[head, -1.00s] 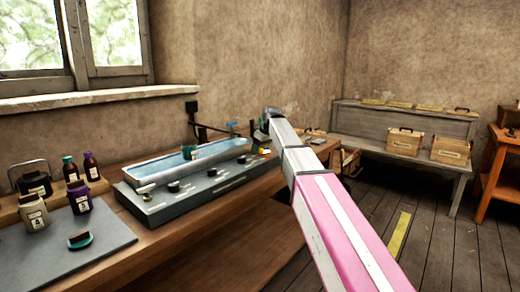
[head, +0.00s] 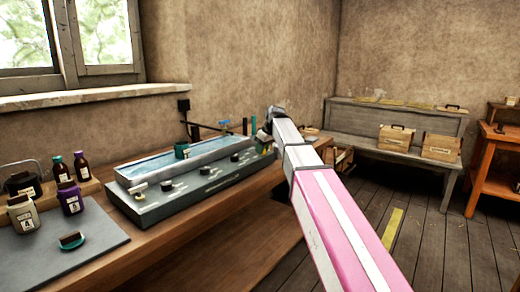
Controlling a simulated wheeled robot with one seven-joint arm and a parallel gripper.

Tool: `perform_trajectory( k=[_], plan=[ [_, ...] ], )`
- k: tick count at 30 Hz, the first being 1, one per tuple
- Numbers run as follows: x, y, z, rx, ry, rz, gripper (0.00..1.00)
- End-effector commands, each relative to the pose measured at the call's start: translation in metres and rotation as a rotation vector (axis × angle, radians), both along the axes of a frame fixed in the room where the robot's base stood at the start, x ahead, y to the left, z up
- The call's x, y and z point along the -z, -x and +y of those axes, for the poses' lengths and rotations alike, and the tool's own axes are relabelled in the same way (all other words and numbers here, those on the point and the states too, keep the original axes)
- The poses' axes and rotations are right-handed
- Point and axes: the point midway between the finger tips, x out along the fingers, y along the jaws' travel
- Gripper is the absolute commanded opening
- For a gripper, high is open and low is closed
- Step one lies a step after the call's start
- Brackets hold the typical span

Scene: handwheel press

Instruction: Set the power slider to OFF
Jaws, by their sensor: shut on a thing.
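A grey control panel (head: 190,200) with several black knobs runs along the front of a water bath (head: 180,163) on the wooden bench. My gripper (head: 266,133) is at the panel's right end, at the far end of my pink and white arm. It is seen from behind, and its fingertips are mostly hidden. It is shut on a small part there, taken to be the power slider, which my gripper hides. I cannot read the slider's position or the panel's lettering.
A green cup (head: 181,151) is at the bath. Wooden boxes (head: 396,138) sit on a shelf bench at the back.

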Motion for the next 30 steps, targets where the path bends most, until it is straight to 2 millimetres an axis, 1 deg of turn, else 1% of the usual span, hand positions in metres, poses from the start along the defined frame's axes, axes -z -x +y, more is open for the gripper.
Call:
perform_trajectory(
  k=[1, 2, 3, 4, 13, 17, 30],
  plan=[
    [0.000, 0.002, -0.002, 0.000, 0.005, 0.005, 0.00],
    [0.000, 0.002, -0.002, 0.000, 0.006, 0.005, 0.41],
    [0.000, 0.003, -0.002, 0.000, 0.006, 0.005, 0.54],
    [0.000, 0.002, -0.002, 0.000, 0.006, 0.004, 0.57],
    [-0.001, 0.002, -0.002, 0.001, 0.004, 0.003, 0.57],
    [-0.010, 0.004, -0.005, 0.001, 0.004, 0.003, 0.57],
    [-0.079, 0.022, -0.028, 0.000, 0.004, 0.002, 0.57]
  ],
)
